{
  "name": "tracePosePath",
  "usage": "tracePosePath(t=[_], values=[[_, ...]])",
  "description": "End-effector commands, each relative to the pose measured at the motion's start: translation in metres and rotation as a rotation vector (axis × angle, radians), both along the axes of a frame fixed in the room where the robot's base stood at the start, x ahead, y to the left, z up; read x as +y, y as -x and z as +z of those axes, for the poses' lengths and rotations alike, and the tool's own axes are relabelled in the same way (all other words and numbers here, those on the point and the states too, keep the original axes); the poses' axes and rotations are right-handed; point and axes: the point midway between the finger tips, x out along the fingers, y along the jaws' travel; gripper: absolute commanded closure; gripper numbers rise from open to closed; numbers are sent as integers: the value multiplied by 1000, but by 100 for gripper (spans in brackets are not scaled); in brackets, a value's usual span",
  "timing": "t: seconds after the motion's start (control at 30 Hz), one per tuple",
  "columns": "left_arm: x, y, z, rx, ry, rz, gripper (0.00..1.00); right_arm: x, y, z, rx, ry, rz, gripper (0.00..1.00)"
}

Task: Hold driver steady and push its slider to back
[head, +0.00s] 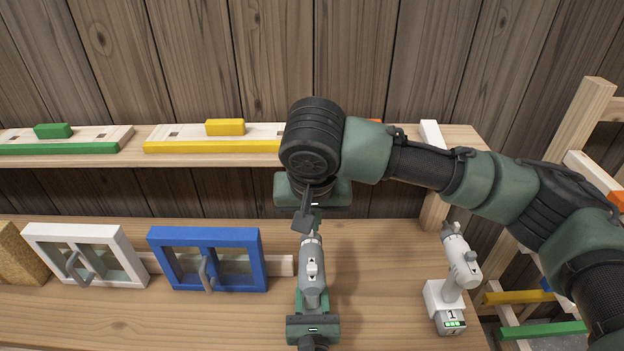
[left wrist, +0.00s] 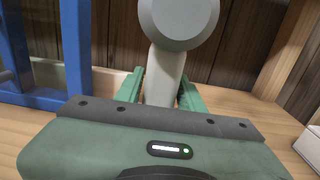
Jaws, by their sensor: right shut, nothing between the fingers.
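A grey and white driver (head: 313,290) is in front of me on the bench, its body pointing away from me. A small white slider (head: 312,268) shows on top of its body. My left gripper (head: 312,305) is around the driver from the near side. In the left wrist view its green fingers close on both sides of the grey handle (left wrist: 163,80), below the round rear end of the body (left wrist: 181,15). My right gripper (head: 314,222) is shut and empty, pointing down at the far end of the driver. Whether it touches the driver cannot be told.
A second driver (head: 459,265) stands on the bench to the right. A blue framed window (head: 165,272) and a white framed one (head: 45,270) stand left. A shelf behind holds boards with a yellow block (head: 225,127) and a green block (head: 53,131). Bare bench lies between the drivers.

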Motion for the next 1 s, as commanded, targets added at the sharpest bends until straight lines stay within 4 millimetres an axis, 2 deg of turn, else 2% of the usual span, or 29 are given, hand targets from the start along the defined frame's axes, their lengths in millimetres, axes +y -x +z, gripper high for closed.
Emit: tracePosePath(t=[0.33,0.47,0.57,0.9,1.0], values=[[0,1,-2,3,0,-1,44,0,0,0,0,0,0,100],[0,8,-3,5,0,-1,44,0,0,0,0,0,0,100],[-1,23,-3,7,0,-1,44,0,0,0,0,0,0,100],[-2,94,-2,5,1,-1,44,0,0,0,0,0,0,100],[-2,107,-2,4,-1,-1,44,0,0,0,0,0,0,100]])
